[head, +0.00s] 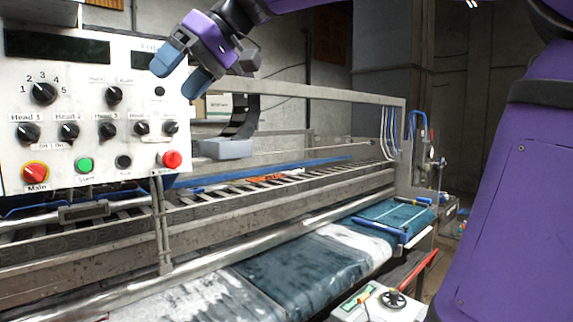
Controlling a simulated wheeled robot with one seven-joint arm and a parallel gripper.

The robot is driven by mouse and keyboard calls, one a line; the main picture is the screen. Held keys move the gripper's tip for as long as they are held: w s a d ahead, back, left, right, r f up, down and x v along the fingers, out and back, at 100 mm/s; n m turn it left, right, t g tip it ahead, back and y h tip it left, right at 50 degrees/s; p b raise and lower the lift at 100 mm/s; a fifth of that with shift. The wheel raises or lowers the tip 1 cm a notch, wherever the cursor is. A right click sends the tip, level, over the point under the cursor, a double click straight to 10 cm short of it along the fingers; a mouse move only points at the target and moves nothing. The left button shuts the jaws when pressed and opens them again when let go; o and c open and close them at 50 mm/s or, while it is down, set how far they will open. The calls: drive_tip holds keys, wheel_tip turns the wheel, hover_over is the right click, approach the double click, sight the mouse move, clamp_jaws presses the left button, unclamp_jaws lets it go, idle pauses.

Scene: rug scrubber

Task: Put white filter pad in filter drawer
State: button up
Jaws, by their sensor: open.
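My gripper (182,72), purple with blue-grey finger ends, is raised in front of the control panel's right part, in the upper left of the head view. Its fingers stand apart, and I see nothing held between them. A dark curved piece with a grey block (225,149) at its lower end hangs just below and to the right; I cannot tell whether it belongs to my gripper. I cannot make out a white filter pad or a filter drawer in this view.
A white control panel (70,105) with knobs and buttons fills the left. A long rug-washing machine with metal rails (280,225) runs across the middle, with wet dark-and-white rug (300,265) along its front. A white box with a black handwheel (393,299) stands at the bottom right.

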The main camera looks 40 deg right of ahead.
drive_tip(key=s+d+f+m+h, duration=0.2)
drive_tip(key=s+f, duration=0.6)
drive_tip(key=f, duration=0.5)
drive_tip(key=s+d+f+m+h, duration=0.3)
drive_tip(key=s+d+f+h, duration=0.2)
drive_tip(key=f, duration=0.8)
drive_tip(key=s+d, duration=0.1)
drive_tip(key=s, duration=0.2)
drive_tip(key=shift+s+f+t, duration=0.2)
drive_tip(key=shift+s+t, duration=0.2)
